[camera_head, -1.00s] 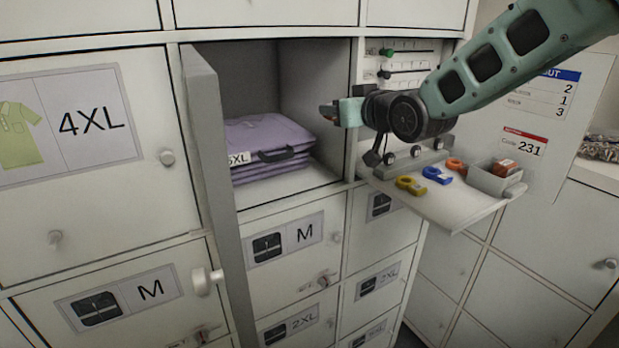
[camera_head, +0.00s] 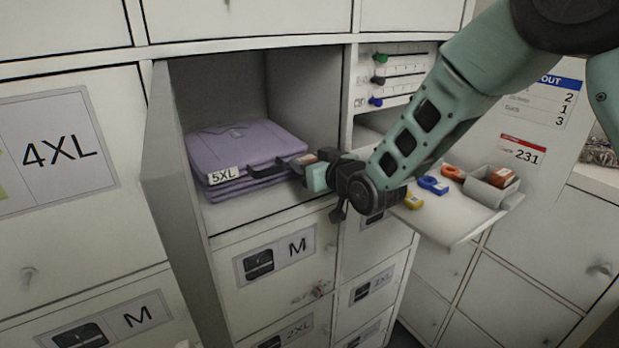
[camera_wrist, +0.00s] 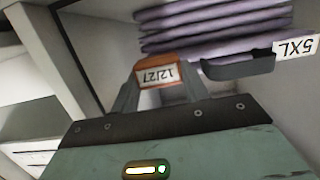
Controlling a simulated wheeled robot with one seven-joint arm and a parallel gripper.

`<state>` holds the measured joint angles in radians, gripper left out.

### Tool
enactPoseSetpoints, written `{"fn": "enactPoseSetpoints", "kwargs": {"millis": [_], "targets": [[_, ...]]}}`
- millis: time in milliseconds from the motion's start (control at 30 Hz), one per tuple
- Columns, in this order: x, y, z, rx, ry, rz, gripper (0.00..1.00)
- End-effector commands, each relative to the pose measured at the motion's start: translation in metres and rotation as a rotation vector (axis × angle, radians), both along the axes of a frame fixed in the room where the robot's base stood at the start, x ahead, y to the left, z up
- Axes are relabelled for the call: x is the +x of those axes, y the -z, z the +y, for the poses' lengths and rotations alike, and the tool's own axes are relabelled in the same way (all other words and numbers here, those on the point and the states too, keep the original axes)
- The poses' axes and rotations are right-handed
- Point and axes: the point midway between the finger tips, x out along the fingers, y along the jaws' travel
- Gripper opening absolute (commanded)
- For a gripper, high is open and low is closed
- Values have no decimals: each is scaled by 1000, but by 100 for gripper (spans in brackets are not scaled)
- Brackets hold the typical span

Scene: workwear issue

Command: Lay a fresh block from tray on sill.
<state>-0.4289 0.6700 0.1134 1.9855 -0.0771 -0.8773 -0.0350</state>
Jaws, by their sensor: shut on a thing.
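My gripper (camera_head: 308,168) is shut on an orange block (camera_wrist: 160,60) with a white label reading 12/27. In the head view it is at the mouth of an open compartment, close to the right end of the purple folded stack (camera_head: 245,152). The block is small and partly hidden there. In the wrist view the block sits between the two fingers, just in front of the stack. The compartment's front sill (camera_head: 240,228) runs below the stack; I cannot tell whether the block touches it. A grey tray (camera_head: 480,187) holds another orange block (camera_head: 502,177).
A fold-down shelf (camera_head: 445,226) carries the tray and yellow (camera_head: 413,200), blue (camera_head: 433,185) and orange (camera_head: 453,172) ring-like items. The open door (camera_head: 185,190) stands left of the compartment. A dark handle and a 5XL tag (camera_head: 223,175) stick out from the stack.

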Motion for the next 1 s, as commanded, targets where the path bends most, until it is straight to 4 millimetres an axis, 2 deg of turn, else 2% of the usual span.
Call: {"fn": "enactPoseSetpoints", "kwargs": {"millis": [267, 500, 967, 1000], "targets": [[0, 24, 0, -1, 0, 2, 23], [0, 54, 0, 0, -1, 0, 23], [0, 62, 0, 1, 0, -1, 23], [0, 60, 0, 1, 0, -1, 56]]}}
